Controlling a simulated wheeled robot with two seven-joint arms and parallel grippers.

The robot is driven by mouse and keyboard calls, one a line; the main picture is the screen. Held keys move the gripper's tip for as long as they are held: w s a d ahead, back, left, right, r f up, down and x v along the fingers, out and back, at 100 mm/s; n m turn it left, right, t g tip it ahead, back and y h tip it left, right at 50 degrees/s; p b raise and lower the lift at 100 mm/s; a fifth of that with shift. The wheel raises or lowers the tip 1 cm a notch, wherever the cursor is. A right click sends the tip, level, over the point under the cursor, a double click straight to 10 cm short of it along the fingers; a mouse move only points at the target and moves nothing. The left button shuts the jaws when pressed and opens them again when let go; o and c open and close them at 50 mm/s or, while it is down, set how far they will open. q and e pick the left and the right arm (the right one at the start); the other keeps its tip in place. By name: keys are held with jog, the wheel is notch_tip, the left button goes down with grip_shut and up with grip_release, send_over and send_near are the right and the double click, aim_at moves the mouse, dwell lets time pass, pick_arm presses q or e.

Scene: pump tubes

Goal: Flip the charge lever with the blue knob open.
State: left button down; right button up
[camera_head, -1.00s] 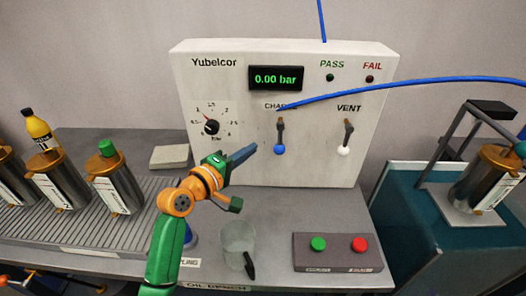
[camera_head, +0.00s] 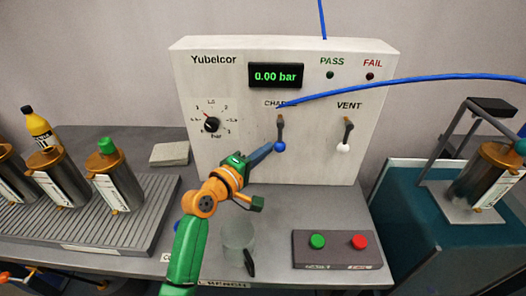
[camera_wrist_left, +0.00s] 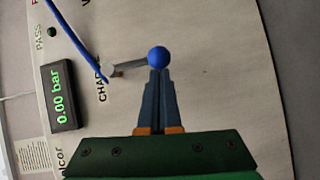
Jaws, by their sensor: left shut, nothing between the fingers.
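The charge lever (camera_head: 280,128) hangs down on the front of the white Yubelcor panel (camera_head: 225,165), with its blue knob (camera_head: 280,147) at the lower end. In the left wrist view the blue knob (camera_wrist_left: 158,56) sits right at the tips of my left gripper (camera_wrist_left: 159,72). In the head view my left gripper (camera_head: 272,148) points at the knob from the lower left. Its fingers are shut with nothing between them. The tips look to be at or against the knob; I cannot tell if they touch. My right gripper is not in view.
The vent lever with a white knob (camera_head: 343,148) hangs to the right. A blue hose (camera_head: 420,84) crosses the panel above the levers. A clear beaker (camera_head: 238,238) and a button box (camera_head: 337,252) stand below. The display (camera_head: 276,76) reads 0.00 bar.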

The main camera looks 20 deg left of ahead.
aim_at(282, 151)
pick_arm(q)
jog(key=shift+f, duration=0.1)
pick_arm(e)
jog(key=shift+f, duration=0.15)
pick_arm(q)
jog(key=n+b, duration=0.1)
jog(key=d+n+t, duration=0.1)
jog(key=d+f+n+t+b, duration=0.1)
jog(key=shift+w+d+b, duration=0.1)
jog(key=shift+w+b, duration=0.2)
jog(key=shift+b, duration=0.05)
jog(key=shift+w+d+r, duration=0.15)
jog(key=shift+d, duration=0.45)
jog(key=shift+w+d+r+n+t+p, duration=0.5)
jog(key=shift+w+d+r+n+p, duration=0.45)
jog(key=shift+d, duration=1.75)
jog(key=v, duration=0.7)
jog(key=shift+s, duration=0.2)
pick_arm(e)
jog(key=shift+w+d+f, duration=0.15)
jog(key=shift+d+f, duration=0.15)
jog(key=shift+d, duration=0.35)
pick_arm(q)
jog(key=shift+a+r, duration=0.1)
